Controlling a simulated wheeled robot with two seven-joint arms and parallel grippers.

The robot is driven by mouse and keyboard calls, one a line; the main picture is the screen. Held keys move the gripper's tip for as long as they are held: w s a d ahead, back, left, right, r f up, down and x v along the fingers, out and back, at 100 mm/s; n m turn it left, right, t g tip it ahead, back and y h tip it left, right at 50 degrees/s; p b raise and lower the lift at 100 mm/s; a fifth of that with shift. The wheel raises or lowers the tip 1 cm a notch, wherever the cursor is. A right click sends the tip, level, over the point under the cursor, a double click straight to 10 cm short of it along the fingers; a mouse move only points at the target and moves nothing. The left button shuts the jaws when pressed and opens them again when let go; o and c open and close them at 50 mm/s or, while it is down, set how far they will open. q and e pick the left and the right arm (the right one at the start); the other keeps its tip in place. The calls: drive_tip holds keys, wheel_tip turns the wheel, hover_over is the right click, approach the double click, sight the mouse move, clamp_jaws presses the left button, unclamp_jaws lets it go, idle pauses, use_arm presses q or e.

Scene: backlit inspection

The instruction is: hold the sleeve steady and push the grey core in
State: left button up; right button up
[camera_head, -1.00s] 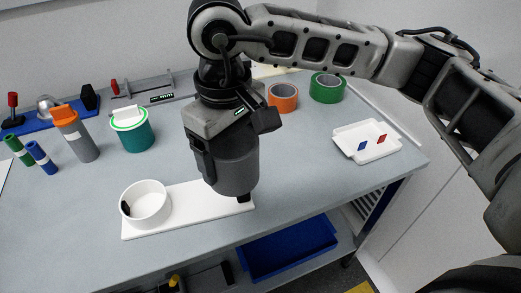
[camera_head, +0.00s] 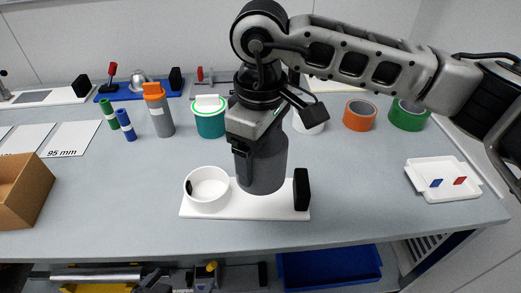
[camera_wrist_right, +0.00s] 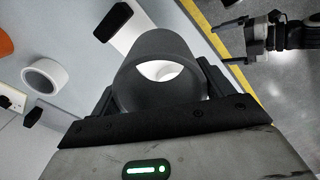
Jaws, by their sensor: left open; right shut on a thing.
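The sleeve looks like a short white open ring (camera_head: 207,190), standing upright on the left part of a white plate (camera_head: 245,208). My right gripper (camera_head: 259,160) is shut on the dark grey core (camera_head: 264,176), an upright cylinder. The core is to the right of the sleeve and apart from it; I cannot tell whether it touches the plate. In the right wrist view the core (camera_wrist_right: 150,92) sits between the fingers, and white shows through its bore. My left gripper (camera_wrist_right: 225,42) is outside the head view; the right wrist view shows it open and empty.
A teal container (camera_head: 210,122), orange tape (camera_head: 359,115) and green tape (camera_head: 408,114) stand behind. A white tray (camera_head: 446,190) is at right, a cardboard box (camera_head: 22,192) at left.

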drive_tip(key=s+d+r+m, duration=0.4)
drive_tip(key=d+r+m, duration=0.3)
drive_tip(key=r, duration=0.1)
drive_tip(key=w+a+m, duration=0.1)
drive_tip(key=w+a, duration=0.1)
drive_tip(key=a, duration=0.1)
drive_tip(key=w+a+m, duration=0.2)
drive_tip(key=a, duration=0.1)
drive_tip(key=w+a+m, duration=0.1)
drive_tip(key=w+a, duration=0.1)
drive_tip(key=a, duration=0.2)
drive_tip(key=shift+w+f, duration=0.1)
drive_tip(key=shift+w, duration=0.2)
